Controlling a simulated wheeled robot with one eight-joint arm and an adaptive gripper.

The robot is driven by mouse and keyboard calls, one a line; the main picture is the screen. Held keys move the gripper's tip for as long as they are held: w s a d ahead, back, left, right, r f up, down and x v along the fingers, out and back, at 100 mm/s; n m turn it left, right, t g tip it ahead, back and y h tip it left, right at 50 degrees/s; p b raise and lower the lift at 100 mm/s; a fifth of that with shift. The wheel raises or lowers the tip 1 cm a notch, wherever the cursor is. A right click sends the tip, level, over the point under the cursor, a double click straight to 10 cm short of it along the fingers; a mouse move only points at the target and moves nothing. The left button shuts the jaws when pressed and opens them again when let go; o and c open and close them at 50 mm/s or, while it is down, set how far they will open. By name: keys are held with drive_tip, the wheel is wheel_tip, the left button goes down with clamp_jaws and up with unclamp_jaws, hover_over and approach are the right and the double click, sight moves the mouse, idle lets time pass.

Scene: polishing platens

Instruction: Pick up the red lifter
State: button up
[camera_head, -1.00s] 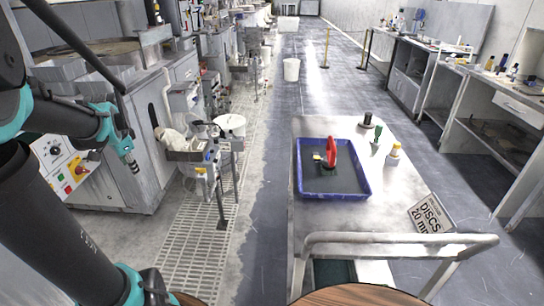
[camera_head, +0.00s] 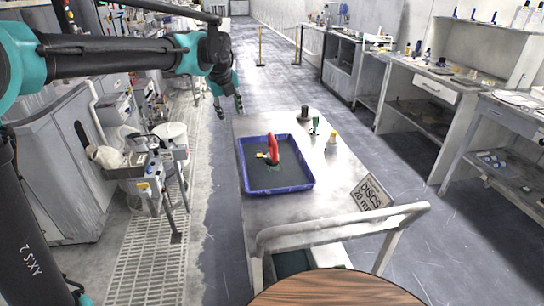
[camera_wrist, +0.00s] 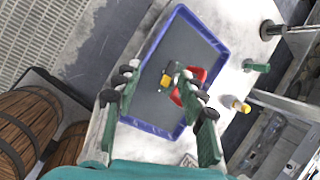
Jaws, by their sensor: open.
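The red lifter (camera_head: 273,147) stands in the blue tray (camera_head: 308,187) on the steel cart. A small yellow part (camera_head: 262,155) shows beside it. In the wrist view the red lifter (camera_wrist: 190,90) lies beyond my fingers, partly hidden by the right one, with a yellow and dark piece (camera_wrist: 168,75) next to it. My gripper (camera_head: 229,108) is open and empty in the air, to the left of and behind the tray in the head view. Its two green fingers (camera_wrist: 160,108) stand wide apart in the wrist view.
On the cart top (camera_head: 325,180) stand a dark cylinder (camera_head: 304,113), a green item (camera_head: 315,126) and a yellow-capped bottle (camera_head: 332,141) right of the tray. A "DISCS 20 mm" sign (camera_head: 371,195) and the cart handle (camera_head: 340,228) are at the near end. Machines stand left, benches right.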

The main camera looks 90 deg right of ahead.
drive_tip(key=s+r+m, duration=0.2)
drive_tip(key=s+m, duration=0.2)
drive_tip(key=s, duration=0.8)
approach(272, 137)
drive_tip(key=shift+g, duration=0.4)
drive_tip(key=x, duration=0.3)
drive_tip(key=w+x, duration=0.1)
drive_tip(key=x, duration=0.1)
drive_tip(key=shift+d+f, duration=0.15)
drive_tip(key=shift+f, duration=0.2)
drive_tip(key=shift+x, duration=2.65)
drive_tip(key=shift+s, duration=0.2)
drive_tip(key=shift+c, duration=0.5)
clamp_jaws()
